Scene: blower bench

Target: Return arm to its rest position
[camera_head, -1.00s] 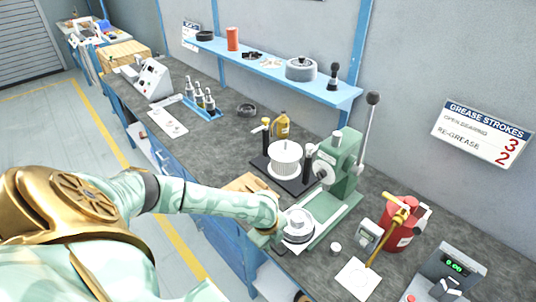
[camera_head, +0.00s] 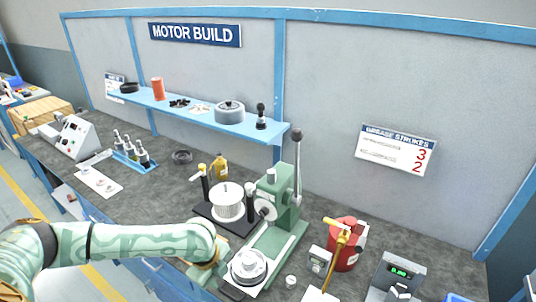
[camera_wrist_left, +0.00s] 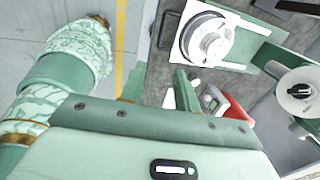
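My left arm (camera_head: 140,242) comes in from the left in the head view and reaches over the bench's front edge. Its gripper (camera_head: 212,272) is low beside the round metal motor part (camera_head: 249,265) at the foot of the green press (camera_head: 280,205). In the left wrist view its two green fingers (camera_wrist_left: 158,88) stand apart with nothing between them. The motor part (camera_wrist_left: 208,40) is beyond the fingertips there, on a pale plate, apart from them. The press lever (camera_head: 297,165) stands upright. My right arm and gripper are not in view.
A white ribbed drum (camera_head: 227,202) stands on a black fixture left of the press. A red grease can (camera_head: 345,243) and a scale (camera_head: 395,275) are to the right. A blue shelf (camera_head: 185,112) runs along the wall. Open floor (camera_wrist_left: 130,30) lies before the bench.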

